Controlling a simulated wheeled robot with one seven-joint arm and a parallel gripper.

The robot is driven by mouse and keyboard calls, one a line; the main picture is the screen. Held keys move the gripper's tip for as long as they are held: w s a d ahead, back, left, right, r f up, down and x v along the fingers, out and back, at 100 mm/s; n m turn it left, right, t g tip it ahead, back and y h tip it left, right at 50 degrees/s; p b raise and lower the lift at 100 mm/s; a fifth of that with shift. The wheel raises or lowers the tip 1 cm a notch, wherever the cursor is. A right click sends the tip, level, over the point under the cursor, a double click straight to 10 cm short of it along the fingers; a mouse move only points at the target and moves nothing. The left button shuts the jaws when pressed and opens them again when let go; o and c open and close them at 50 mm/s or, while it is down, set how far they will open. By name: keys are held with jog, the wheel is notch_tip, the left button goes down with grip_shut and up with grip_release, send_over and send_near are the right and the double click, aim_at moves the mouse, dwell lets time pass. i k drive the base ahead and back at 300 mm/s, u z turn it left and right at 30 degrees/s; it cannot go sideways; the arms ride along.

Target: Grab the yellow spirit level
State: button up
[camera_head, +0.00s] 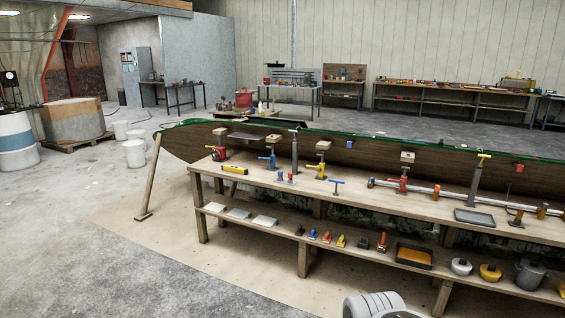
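The yellow spirit level (235,170) is a short yellow bar with dark marks. It lies flat on the upper top of the long wooden bench (350,196), near its left end, just in front of a red-based clamp (219,153). A blue clamp (268,161) stands to its right. The level is fully visible and nothing covers it. My gripper does not show in this view. A pale grey rounded part at the bottom edge may be part of my arm, but no fingers are seen.
The dark boat hull (450,163) runs behind the bench. Clamps and small tools stand along the bench top to the right. The lower shelf (285,225) holds pale slabs, small tools, a tray and pots. A slanted wooden prop (149,177) stands left. The front left floor is clear.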

aim_at(224, 167)
jog(key=z, duration=0.1)
jog(key=i, duration=1.8)
jog(key=u, duration=0.5)
jog(key=i, duration=0.5)
jog(key=u, duration=0.1)
jog(key=k, duration=0.2)
jog(key=z, duration=0.8)
jog(key=i, duration=1.3)
jog(key=u, duration=0.55)
jog(key=i, duration=0.8)
jog(key=u, duration=1.25)
jog(key=i, duration=0.5)
jog(key=u, duration=0.45)
